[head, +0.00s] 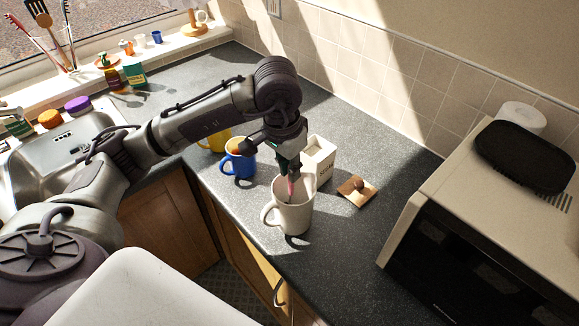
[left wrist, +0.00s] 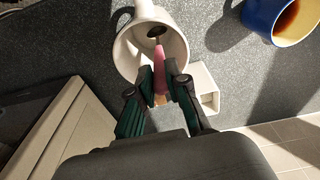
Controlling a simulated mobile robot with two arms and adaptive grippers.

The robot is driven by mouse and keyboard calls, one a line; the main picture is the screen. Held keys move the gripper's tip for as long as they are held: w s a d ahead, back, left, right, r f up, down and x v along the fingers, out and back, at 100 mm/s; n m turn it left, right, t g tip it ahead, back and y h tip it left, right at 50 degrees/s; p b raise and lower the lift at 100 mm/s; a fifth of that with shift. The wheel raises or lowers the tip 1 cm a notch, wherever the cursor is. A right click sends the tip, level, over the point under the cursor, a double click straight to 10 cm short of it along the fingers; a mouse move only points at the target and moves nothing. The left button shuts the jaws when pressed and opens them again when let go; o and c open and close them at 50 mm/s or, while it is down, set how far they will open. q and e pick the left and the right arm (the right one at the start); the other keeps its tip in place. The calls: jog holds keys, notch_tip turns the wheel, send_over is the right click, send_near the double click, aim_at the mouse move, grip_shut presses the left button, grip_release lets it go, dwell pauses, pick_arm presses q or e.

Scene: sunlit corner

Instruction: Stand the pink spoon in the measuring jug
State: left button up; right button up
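The white measuring jug (head: 294,219) stands upright on the dark worktop, its handle to the left in the head view. It also shows in the left wrist view (left wrist: 180,62), seen from above. My left gripper (head: 290,172) is just above the jug's mouth, pointing down. In the left wrist view, its fingers (left wrist: 160,80) are shut on the pink handle of the pink spoon (left wrist: 159,55). The spoon's dark bowl end (left wrist: 157,32) is within the jug's opening. I cannot tell whether it touches the bottom. My right gripper is not in view.
A blue mug (head: 239,166) of brown drink and a yellow mug (head: 213,142) stand left of the jug. A white box (head: 321,157) is close behind it. A small wooden piece (head: 357,191) lies right, before the microwave (head: 480,235). Front worktop is clear.

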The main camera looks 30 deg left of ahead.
pick_arm(q)
jog(key=o, duration=0.4)
jog(key=shift+r, duration=0.45)
jog(key=shift+s+a+r+b, duration=0.15)
jog(key=shift+s+r, duration=0.1)
jog(key=shift+r, duration=1.65)
jog(key=shift+s+r+b, duration=0.2)
jog(key=shift+s+r, duration=0.1)
jog(key=shift+r, duration=1.55)
jog(key=shift+s+a+r+b, duration=0.15)
jog(key=shift+s+r, duration=0.1)
jog(key=shift+r, duration=1.65)
